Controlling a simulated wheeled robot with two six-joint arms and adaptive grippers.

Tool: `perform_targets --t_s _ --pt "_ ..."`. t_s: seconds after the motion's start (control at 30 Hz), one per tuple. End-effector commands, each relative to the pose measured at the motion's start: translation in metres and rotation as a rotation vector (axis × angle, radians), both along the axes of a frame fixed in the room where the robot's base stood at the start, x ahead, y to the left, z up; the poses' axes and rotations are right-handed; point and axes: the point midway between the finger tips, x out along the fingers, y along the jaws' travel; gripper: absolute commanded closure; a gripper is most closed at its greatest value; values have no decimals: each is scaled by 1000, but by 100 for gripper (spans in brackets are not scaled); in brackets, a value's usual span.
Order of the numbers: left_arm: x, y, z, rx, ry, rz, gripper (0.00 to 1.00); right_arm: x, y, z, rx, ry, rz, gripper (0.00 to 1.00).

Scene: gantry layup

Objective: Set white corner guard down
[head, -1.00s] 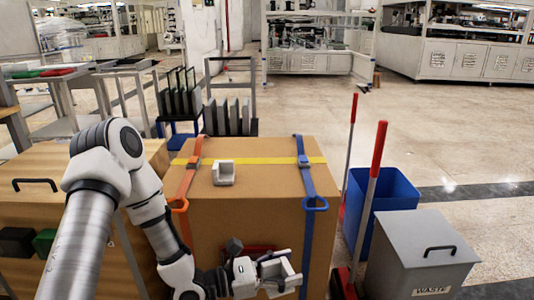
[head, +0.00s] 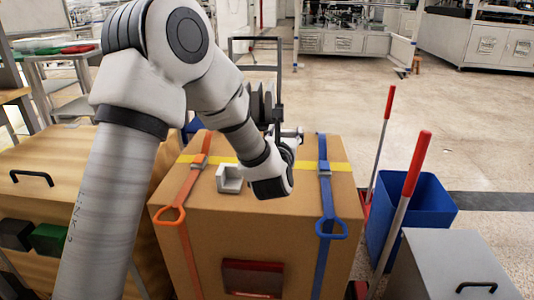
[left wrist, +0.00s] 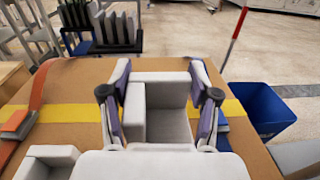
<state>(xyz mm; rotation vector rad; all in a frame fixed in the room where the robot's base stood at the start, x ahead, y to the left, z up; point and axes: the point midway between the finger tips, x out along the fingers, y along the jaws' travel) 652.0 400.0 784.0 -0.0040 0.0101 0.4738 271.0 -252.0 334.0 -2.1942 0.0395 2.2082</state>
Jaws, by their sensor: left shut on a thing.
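My left gripper (left wrist: 160,92) is shut on a white corner guard (left wrist: 165,118), an L-shaped block between its two fingers in the left wrist view. In the head view my left gripper (head: 288,142) is over the top of the cardboard box (head: 275,212), toward its far side, largely hidden by my wrist. My right gripper is out of view.
A yellow band (head: 335,167), an orange strap (head: 188,185) and a blue strap (head: 325,190) cross the box. A blue bin (head: 412,210), red-handled tools (head: 421,151) and a grey waste bin (head: 450,265) stand right. A rack (head: 257,42) stands behind.

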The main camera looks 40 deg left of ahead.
Motion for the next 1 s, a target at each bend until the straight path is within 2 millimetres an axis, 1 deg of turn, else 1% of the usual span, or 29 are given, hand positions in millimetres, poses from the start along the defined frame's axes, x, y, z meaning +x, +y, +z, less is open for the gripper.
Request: perform_targets --t_s 0.07,0.23,0.3,0.43,0.57,0.6,0.8,0.93,0.97,1.0 --pt "0 0 -7 0 1 -1 57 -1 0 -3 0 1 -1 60" --pt "-1 -1 -47 1 4 -2 57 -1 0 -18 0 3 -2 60" --pt "-1 -1 -59 2 3 -2 57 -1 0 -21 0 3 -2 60" --pt "-1 -1 -75 1 3 -2 57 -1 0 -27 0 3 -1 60" --pt "-1 -1 -99 2 3 -3 57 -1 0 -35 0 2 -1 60" --pt "-1 -1 -102 1 2 -3 57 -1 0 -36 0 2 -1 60" --pt "-1 -1 -100 0 0 -3 57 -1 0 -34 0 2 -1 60" --pt "-1 -1 -104 1 0 -3 57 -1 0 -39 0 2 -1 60" --pt "-1 -1 -103 1 0 -3 32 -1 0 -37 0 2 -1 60" --pt "-1 -1 -102 1 0 -3 18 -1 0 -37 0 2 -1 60"
